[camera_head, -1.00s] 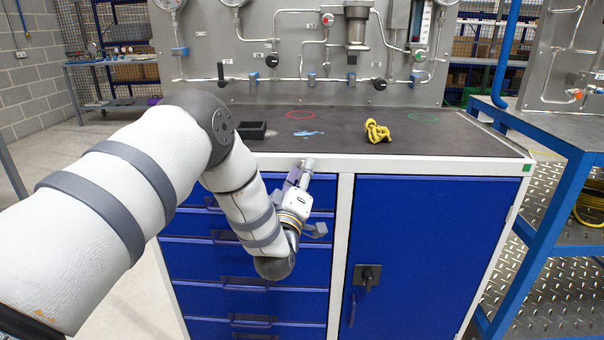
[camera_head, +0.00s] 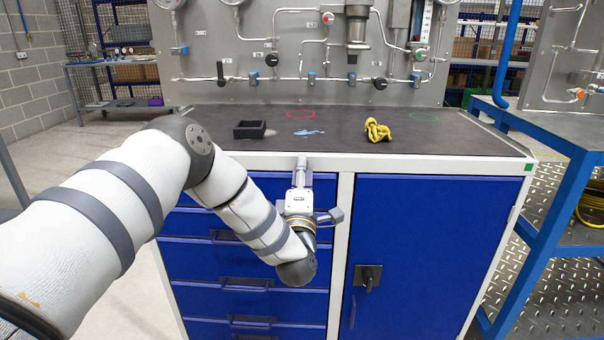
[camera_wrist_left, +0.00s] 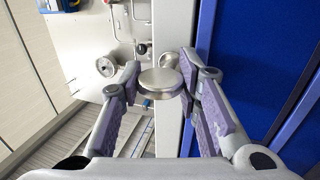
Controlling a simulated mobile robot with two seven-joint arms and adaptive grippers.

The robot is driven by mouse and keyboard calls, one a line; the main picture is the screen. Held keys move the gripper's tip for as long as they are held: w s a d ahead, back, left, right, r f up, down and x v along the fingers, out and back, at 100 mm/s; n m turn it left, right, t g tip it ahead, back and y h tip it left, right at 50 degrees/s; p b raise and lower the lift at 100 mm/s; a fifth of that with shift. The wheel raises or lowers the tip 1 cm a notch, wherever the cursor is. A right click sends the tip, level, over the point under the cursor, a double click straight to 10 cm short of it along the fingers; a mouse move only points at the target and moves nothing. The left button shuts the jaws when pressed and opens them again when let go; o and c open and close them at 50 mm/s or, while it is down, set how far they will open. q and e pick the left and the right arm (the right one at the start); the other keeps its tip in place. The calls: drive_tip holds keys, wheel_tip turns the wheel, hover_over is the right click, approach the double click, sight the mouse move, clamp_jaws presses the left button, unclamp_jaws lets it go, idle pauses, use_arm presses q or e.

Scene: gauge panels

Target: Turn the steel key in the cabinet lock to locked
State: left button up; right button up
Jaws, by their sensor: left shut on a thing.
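The steel key (camera_wrist_left: 160,82) shows in the left wrist view as a round metal disc between my left fingers. In the head view only a small steel part of it (camera_head: 302,161) shows at the white rail under the worktop, above the drawers. My left gripper (camera_head: 302,177) is at the key, pointing up toward the rail, and is shut on it; it also shows in the left wrist view (camera_wrist_left: 161,76). The lock face and the key's shaft are hidden, so I cannot tell the key's angle. My right gripper is not in view.
The blue cabinet door (camera_head: 430,250) has a black handle (camera_head: 367,277) right of my wrist. On the worktop (camera_head: 340,143) are a black tray (camera_head: 250,130), a yellow cloth-like bundle (camera_head: 377,131) and a blue smear. A gauge panel (camera_head: 290,60) stands behind.

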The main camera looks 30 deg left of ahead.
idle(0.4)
use_arm(q)
drive_tip(key=o, duration=1.2)
drive_tip(key=shift+d, duration=0.1)
drive_tip(key=shift+c, duration=0.2)
drive_tip(key=v, duration=1.2)
